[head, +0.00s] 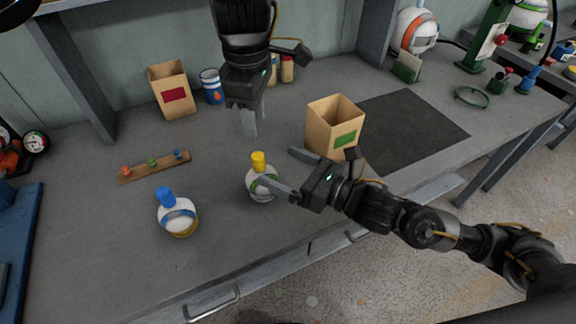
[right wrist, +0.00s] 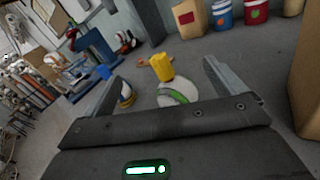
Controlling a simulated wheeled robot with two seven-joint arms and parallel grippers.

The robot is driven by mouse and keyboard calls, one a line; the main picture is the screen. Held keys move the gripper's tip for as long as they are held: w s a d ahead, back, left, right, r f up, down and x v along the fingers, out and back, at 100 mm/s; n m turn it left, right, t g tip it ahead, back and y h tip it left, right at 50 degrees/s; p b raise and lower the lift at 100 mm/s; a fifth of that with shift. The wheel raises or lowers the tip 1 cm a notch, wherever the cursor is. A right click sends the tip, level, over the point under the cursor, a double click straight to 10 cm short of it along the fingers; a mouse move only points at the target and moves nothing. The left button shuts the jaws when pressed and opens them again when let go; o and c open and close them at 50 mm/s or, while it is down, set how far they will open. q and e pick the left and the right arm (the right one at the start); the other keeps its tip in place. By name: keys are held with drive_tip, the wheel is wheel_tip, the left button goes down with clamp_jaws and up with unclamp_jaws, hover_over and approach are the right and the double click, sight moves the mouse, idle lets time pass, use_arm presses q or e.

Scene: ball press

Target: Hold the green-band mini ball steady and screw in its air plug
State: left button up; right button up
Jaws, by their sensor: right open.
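The green-band mini ball (head: 262,190) is white and stands on the grey bench with a yellow piece (head: 258,161) upright on top. It also shows in the right wrist view (right wrist: 172,97), framed between my right fingers. My right gripper (head: 284,167) is open; one fingertip overlaps the ball in the head view, and I cannot tell whether it touches. My left gripper (head: 249,122) points down above and behind the ball, apart from it; its fingers line up, so their opening is unclear. A green plug (head: 152,162) stands in a wooden strip (head: 134,176) at the left.
A blue-band ball (head: 178,222) with a blue piece (head: 166,196) stands left of the green-band ball. A green-label box (head: 322,120) is close behind my right gripper. A red-label box (head: 172,96) and cans (head: 212,87) stand at the back. A dark mat (head: 410,130) lies clear.

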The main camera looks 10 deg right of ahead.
approach(251, 176)
drive_tip(key=w+f, duration=0.2)
drive_tip(key=w, duration=0.1)
drive_tip(key=shift+a+f, duration=0.1)
drive_tip(key=shift+f, duration=0.05)
drive_tip(key=x, duration=0.7)
drive_tip(key=shift+w+a+f, duration=0.2)
